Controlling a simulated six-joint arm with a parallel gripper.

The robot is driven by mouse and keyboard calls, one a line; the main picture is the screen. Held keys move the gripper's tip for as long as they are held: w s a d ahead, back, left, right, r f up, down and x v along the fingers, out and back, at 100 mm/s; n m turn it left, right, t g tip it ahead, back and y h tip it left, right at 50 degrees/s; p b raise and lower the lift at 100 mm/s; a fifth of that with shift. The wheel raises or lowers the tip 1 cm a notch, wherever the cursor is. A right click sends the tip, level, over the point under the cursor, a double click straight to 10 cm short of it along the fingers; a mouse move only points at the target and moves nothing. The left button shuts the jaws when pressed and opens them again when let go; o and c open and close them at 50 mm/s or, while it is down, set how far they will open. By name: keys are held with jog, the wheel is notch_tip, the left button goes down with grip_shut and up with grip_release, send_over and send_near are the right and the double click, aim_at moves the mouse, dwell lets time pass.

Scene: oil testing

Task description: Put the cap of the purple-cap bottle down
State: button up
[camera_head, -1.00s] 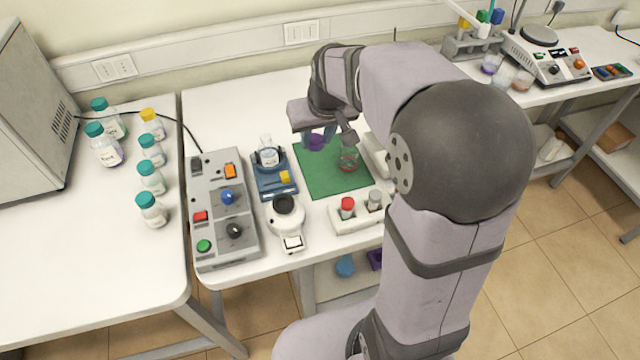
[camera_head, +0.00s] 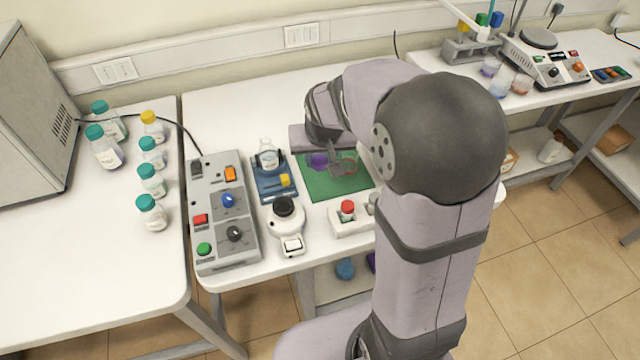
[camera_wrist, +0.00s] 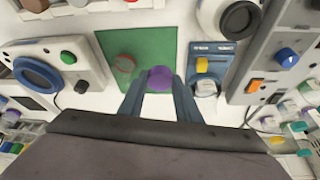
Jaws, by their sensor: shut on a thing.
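The purple cap (camera_head: 318,161) is held between the fingers of my gripper (camera_wrist: 160,82), which is shut on it. The cap also shows in the wrist view (camera_wrist: 160,78), between the two blue-grey fingertips. In the head view it is over the far left part of the green mat (camera_head: 325,187); whether it touches the mat I cannot tell. The opened bottle (camera_head: 268,156) stands on the blue device left of the mat, clear and without a cap. In the wrist view the bottle (camera_wrist: 206,88) is to the right of the fingers.
A glass beaker (camera_head: 345,164) stands on the mat close to the right of the cap. A white rack (camera_head: 350,223) with a red-capped vial is in front of the mat. A grey control box (camera_head: 222,215) and several capped bottles are farther left.

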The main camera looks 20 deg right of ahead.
send_over(319, 187)
jog(key=s, duration=0.2)
jog(key=shift+w+a+f, duration=0.1)
jog(key=shift+f, duration=1.45)
jog(key=shift+w+f, duration=0.1)
jog(key=shift+f, duration=2.85)
jog(key=shift+f, duration=0.15)
jog(key=o, duration=1)
jog(key=shift+r, duration=0.65)
jog(key=v, duration=1.1)
